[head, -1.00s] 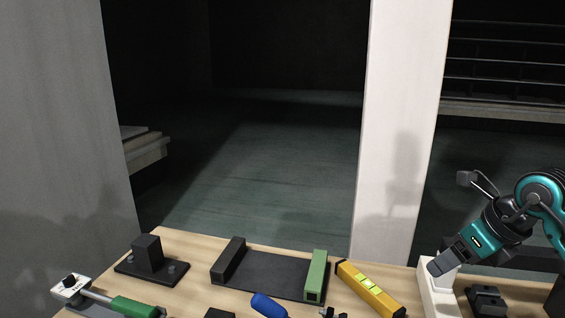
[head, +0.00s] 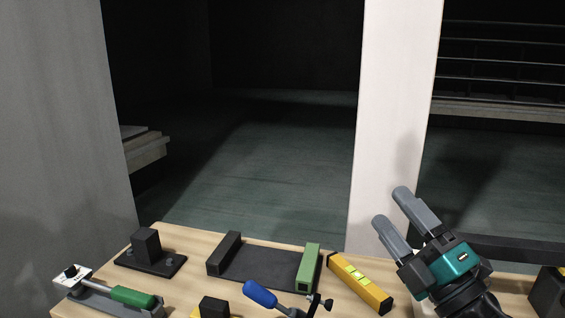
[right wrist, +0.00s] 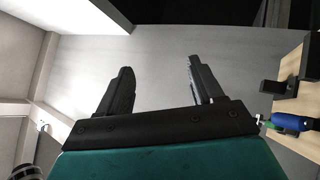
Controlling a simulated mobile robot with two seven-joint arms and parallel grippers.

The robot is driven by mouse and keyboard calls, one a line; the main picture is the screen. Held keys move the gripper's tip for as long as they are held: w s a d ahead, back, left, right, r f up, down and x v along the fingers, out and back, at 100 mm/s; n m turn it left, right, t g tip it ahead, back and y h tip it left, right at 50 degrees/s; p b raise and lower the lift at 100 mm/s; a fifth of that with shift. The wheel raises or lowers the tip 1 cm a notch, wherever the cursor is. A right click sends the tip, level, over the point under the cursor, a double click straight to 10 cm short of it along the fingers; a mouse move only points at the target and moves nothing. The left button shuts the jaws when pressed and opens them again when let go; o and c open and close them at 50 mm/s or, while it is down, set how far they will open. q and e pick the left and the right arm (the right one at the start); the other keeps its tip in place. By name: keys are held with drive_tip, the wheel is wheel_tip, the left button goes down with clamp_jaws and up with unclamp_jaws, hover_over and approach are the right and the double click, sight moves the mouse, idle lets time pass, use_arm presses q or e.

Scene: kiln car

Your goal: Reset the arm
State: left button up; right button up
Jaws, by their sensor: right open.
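My right gripper (head: 404,213) is raised above the right part of the wooden table, its two grey fingers apart and pointing up and away. Nothing is between them. In the right wrist view the same gripper (right wrist: 157,82) shows its two dark fingers spread, with only the pale wall behind them. My left gripper is not in the head view.
The table (head: 203,240) holds a yellow level (head: 359,283), a black tray with a green block (head: 308,268), a blue-handled tool (head: 260,294), a green-handled tool (head: 132,297) and a black block on a plate (head: 147,248). A white post (head: 395,120) stands behind.

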drive_tip(key=s+d+f+m+g+h, duration=0.3)
drive_tip(key=d+f+m+h, duration=0.2)
drive_tip(key=f+m+h, duration=0.35)
drive_tip(key=s+d+f+m+g+h, duration=0.35)
drive_tip(key=f+m+h, duration=0.25)
drive_tip(key=f+m, duration=0.4)
drive_tip(key=s+a+f+m+g+y, duration=0.2)
drive_tip(key=s+f+g, duration=0.35)
drive_tip(key=s, duration=0.25)
drive_tip(key=s+a+f+m+g+y, duration=0.1)
drive_tip(key=s+a+f+m+g, duration=0.15)
drive_tip(key=s+f+g, duration=0.5)
drive_tip(key=w+a+f+t+y+b, duration=0.1)
drive_tip(key=w+f+t+b, duration=0.1)
drive_tip(key=f+t, duration=0.3)
drive_tip(key=w+a+f+n+t+y+b, duration=0.1)
drive_tip(key=w+a+f+t+b, duration=0.1)
drive_tip(key=w+f+t, duration=0.2)
drive_tip(key=shift+f+t, duration=0.45)
drive_tip(key=shift+f, duration=0.95)
